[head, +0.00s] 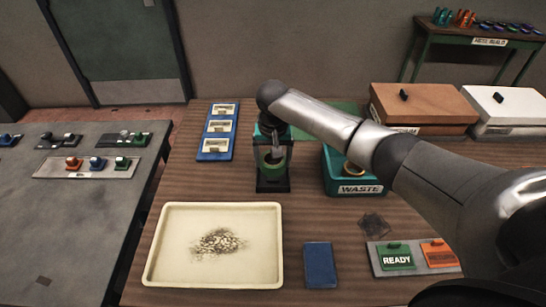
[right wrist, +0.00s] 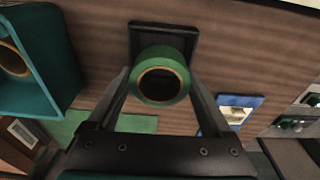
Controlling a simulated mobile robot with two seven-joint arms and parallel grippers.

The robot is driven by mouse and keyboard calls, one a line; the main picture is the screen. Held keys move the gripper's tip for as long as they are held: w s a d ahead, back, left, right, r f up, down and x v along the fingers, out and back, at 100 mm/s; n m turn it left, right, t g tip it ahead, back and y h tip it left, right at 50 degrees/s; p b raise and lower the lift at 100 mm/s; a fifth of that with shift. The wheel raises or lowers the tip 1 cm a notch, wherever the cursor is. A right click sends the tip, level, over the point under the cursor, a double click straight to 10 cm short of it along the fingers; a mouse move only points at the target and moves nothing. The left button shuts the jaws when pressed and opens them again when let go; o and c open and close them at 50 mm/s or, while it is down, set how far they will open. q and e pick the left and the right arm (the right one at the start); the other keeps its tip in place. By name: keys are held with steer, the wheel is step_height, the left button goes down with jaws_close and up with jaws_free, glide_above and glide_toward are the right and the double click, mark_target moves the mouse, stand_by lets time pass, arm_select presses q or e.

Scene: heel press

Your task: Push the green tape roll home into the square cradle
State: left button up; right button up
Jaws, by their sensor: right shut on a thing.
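The green tape roll (head: 274,169) is a short ring with a tan core, held between the fingers of my right gripper (head: 272,158). The right wrist view shows the roll (right wrist: 150,92) end-on, its hole facing the camera, with a dark finger on each side (right wrist: 161,72). The dark square cradle (head: 273,187) is at the roll, and its square plate (right wrist: 165,30) shows behind the roll in the right wrist view. The roll covers the plate's middle, so how deep it sits is hidden. My left gripper is out of view.
The teal waste bin (head: 353,189) stands close to the right of the cradle, with a tan ring in it. A blue rack (head: 215,155) is to the left. A cream tray (head: 165,280), a blue booklet (head: 319,265) and the READY/orange panel (head: 379,270) lie in front.

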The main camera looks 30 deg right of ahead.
steer(key=shift+f, duration=0.1)
steer(key=shift+f, duration=0.65)
steer(key=shift+f, duration=0.15)
steer(key=shift+f, duration=0.55)
steer(key=shift+s+a+f+b, duration=0.1)
steer(key=shift+s+f+b, duration=0.1)
steer(key=shift+f+b, duration=0.1)
stand_by(0.7)
